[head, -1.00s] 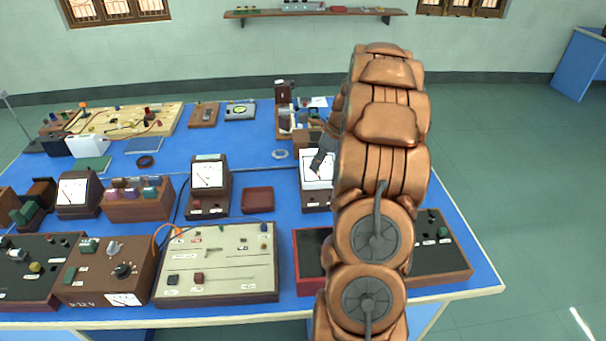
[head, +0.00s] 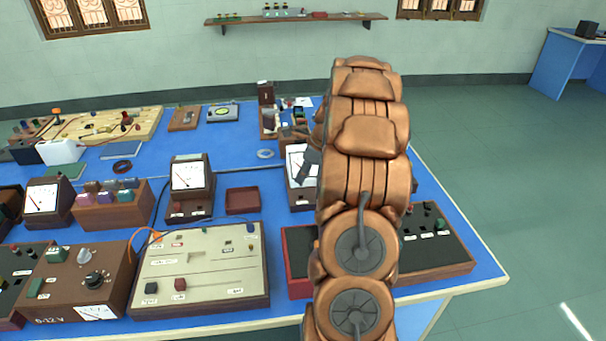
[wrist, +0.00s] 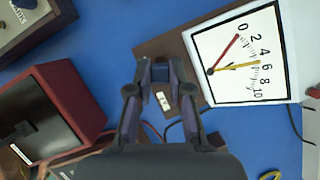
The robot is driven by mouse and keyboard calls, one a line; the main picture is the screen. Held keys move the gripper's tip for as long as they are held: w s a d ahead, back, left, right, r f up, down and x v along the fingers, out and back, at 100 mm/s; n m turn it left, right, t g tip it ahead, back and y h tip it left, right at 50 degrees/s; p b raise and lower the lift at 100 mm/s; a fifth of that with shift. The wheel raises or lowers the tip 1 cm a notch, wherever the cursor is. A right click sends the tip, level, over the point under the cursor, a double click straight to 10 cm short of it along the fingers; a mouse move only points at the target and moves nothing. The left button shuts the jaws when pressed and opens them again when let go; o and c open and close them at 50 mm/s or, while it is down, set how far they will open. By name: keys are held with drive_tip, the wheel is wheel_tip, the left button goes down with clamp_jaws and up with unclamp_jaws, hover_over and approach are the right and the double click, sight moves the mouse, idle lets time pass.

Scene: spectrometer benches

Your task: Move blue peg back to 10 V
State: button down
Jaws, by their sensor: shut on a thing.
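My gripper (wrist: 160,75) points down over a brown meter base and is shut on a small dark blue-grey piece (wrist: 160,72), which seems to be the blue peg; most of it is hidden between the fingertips. The white-faced meter (wrist: 236,56), with a scale from 0 to 10 and a red and a yellow needle, stands just right of the fingertips. A small white label (wrist: 163,100) on its base lies just below the tips; I cannot read it. In the head view the gripper (head: 308,160) is in front of the meter (head: 295,178), partly hidden by my arm.
A red-sided box with a dark top (wrist: 50,110) lies left of the gripper in the wrist view. Cables run beside the meter base. Blue table (head: 225,148) is bare around the grey ring (head: 265,154).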

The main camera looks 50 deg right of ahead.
sight(298, 197)
drive_tip(key=shift+f+b, duration=1.35)
drive_tip(key=shift+f, duration=1.65)
drive_tip(key=c, duration=1)
unclamp_jaws()
drive_tip(key=shift+r, duration=0.1)
drive_tip(key=v, duration=1.2)
